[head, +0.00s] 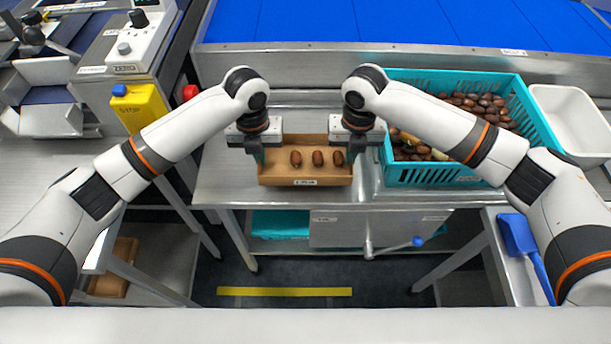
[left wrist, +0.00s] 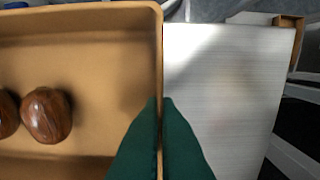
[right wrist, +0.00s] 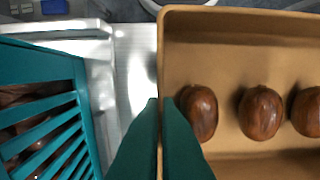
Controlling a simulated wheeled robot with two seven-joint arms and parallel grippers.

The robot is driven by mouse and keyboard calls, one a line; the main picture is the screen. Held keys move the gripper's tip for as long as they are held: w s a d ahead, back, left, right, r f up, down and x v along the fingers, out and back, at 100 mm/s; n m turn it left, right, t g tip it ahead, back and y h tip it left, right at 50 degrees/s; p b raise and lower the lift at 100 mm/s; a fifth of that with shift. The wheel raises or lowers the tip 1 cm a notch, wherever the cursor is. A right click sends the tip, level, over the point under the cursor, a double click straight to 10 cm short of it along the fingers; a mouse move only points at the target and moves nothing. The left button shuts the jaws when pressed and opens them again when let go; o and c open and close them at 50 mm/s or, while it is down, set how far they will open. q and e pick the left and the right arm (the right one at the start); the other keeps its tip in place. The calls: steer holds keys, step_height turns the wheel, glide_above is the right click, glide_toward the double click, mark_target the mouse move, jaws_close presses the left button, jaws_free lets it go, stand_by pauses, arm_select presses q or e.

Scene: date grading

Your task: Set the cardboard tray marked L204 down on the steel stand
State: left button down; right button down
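The brown cardboard tray (head: 305,182) holds three dark dates in a row and has a small white label on its front, too small to read surely. My left gripper (head: 260,156) is shut on its left wall; the fingers pinch the rim in the left wrist view (left wrist: 161,105). My right gripper (head: 351,156) is shut on its right wall, as the right wrist view shows (right wrist: 160,105). The tray looks level over the steel stand (head: 222,180). I cannot tell whether its bottom touches the steel.
A teal crate (head: 440,174) of dates stands close right of the tray, a white tub (head: 572,112) beyond it. A blue conveyor (head: 390,20) runs behind. Bare steel lies left of the tray. Another brown tray (head: 118,272) lies low at left.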

mark_target(349, 167)
arm_select(q)
steer(key=shift+f, duration=0.1)
arm_select(e)
steer(key=shift+f, duration=0.15)
